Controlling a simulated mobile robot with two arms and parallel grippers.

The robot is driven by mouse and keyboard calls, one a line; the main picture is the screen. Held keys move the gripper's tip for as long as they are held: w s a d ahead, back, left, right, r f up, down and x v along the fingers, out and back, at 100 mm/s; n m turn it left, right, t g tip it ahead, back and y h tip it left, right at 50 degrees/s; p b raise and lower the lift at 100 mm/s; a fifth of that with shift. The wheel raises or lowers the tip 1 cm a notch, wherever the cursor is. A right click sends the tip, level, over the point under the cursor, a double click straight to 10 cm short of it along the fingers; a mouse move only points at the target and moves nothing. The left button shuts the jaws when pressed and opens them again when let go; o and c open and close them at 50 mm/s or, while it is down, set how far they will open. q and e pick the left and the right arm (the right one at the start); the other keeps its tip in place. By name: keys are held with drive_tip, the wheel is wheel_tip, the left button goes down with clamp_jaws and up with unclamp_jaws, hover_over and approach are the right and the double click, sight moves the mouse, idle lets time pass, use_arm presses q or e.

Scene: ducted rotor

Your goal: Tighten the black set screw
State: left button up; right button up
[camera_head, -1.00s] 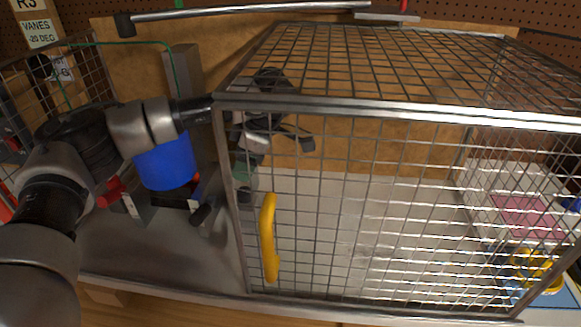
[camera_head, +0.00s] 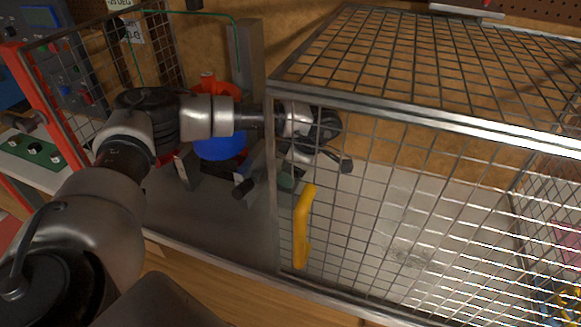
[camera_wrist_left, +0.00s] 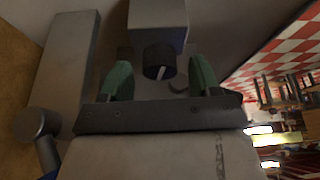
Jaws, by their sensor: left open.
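In the left wrist view the black set screw (camera_wrist_left: 158,62) shows as a short dark cylinder with a pale slanted mark on its face. It sits at the end of a grey block (camera_wrist_left: 158,14). My left gripper (camera_wrist_left: 160,78) is open, with one green fingertip on each side of the screw in the picture. Both fingertips look apart from it; I cannot tell the depth gap. In the head view the left gripper (camera_head: 288,182) is partly hidden by the cage's wire mesh and frame. I cannot make out the screw there. My right gripper is not in view.
A wire mesh cage (camera_head: 430,113) with a yellow handle (camera_head: 302,228) fills the right side. A blue cylinder (camera_head: 222,147) and a grey post (camera_head: 244,60) stand behind my left arm. A red-framed mesh panel (camera_head: 48,112) is at the left.

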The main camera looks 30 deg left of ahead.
use_arm(q)
drive_tip(key=shift+a+f, duration=0.1)
drive_tip(key=shift+f, duration=0.1)
drive_tip(key=shift+c, duration=0.2)
drive_tip(key=c, duration=0.9)
